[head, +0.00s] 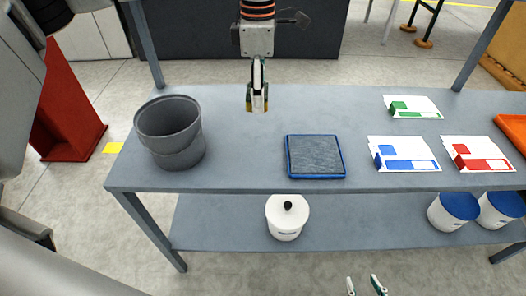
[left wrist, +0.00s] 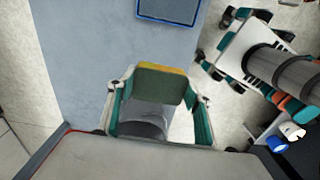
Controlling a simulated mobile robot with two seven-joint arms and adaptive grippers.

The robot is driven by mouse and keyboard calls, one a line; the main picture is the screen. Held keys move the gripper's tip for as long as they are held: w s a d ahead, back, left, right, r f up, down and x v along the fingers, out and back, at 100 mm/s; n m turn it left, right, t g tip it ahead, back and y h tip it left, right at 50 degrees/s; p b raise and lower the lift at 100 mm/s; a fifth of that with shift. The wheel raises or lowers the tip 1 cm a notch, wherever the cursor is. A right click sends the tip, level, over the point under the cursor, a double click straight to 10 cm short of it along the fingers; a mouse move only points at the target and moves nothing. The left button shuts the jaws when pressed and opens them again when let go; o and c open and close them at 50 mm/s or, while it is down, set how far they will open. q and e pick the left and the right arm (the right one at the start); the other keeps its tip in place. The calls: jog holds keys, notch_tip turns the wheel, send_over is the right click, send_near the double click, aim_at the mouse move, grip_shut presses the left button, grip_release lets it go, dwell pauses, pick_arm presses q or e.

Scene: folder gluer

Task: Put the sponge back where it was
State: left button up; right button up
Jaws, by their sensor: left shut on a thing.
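My left gripper (head: 258,104) hangs over the far edge of the grey table (head: 245,130), behind the blue tray. It is shut on the sponge (left wrist: 160,82), which shows yellow with a dark green face between the fingers in the left wrist view. In the head view only small yellow parts of the sponge show at the fingertips. The blue tray (head: 288,160) has a grey textured inside and lies at the table's front. Its edge also shows at the top of the left wrist view (left wrist: 168,18). My right gripper (head: 365,286) is open and empty at the bottom edge, in front of the table.
A grey bucket (head: 170,135) stands at the table's left end. Green (head: 412,107), blue (head: 403,154) and red (head: 478,154) marked cartons lie on the right, near an orange tray (head: 515,130). A white lidded pot (head: 287,222) stands on the lower shelf.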

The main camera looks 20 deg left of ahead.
pick_arm(q)
jog(key=shift+f, duration=0.25)
send_over(260, 157)
notch_tip(260, 157, down, 14)
jog(key=shift+f, duration=0.1)
jog(key=shift+f+b, duration=0.3)
jog(key=shift+f, duration=2.1)
pick_arm(e)
jog(key=shift+s+d+f, duration=0.1)
jog(key=shift+d+f, duration=0.05)
jog(key=shift+f, duration=0.3)
pick_arm(q)
jog(key=shift+f, duration=0.1)
jog(key=o, duration=1.1)
jog(key=shift+f, duration=0.1)
jog(key=shift+o, duration=0.2)
pick_arm(e)
jog(key=shift+s+f, duration=0.1)
pick_arm(q)
notch_tip(260, 157, up, 12)
jog(key=shift+r, duration=0.2)
pick_arm(e)
jog(key=shift+r, duration=0.2)
